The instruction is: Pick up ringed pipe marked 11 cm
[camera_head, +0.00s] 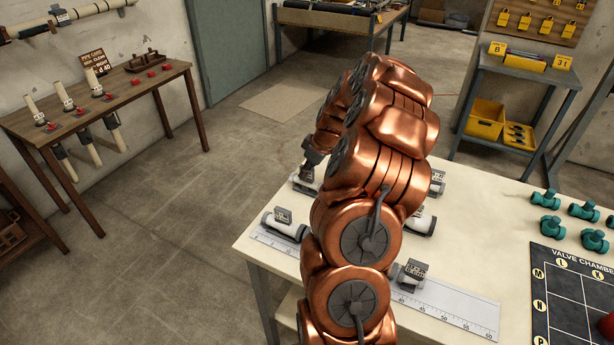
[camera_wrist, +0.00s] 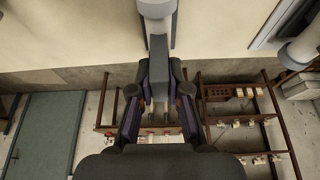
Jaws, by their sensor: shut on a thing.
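My gripper (camera_head: 312,165) is at the far left part of the pale table, beyond my copper arm. In the wrist view my gripper (camera_wrist: 158,88) is shut on the grey upright piece of a short white-and-grey pipe (camera_wrist: 157,15). The pipe shows in the head view (camera_head: 303,183) just below the fingers, partly hidden. I cannot read its marking, or tell whether it touches the table. Other short pipes with dark tags lie on the table: one at front left (camera_head: 284,225), one by the ruler (camera_head: 410,279), and others at right, partly behind my arm (camera_head: 427,223).
A long ruler (camera_head: 460,308) lies along the table's front. Teal valve pieces (camera_head: 550,226) and a black valve chamber board (camera_head: 570,290) are at right. A wooden table (camera_head: 130,90) with pipes stands at left. The floor between is clear.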

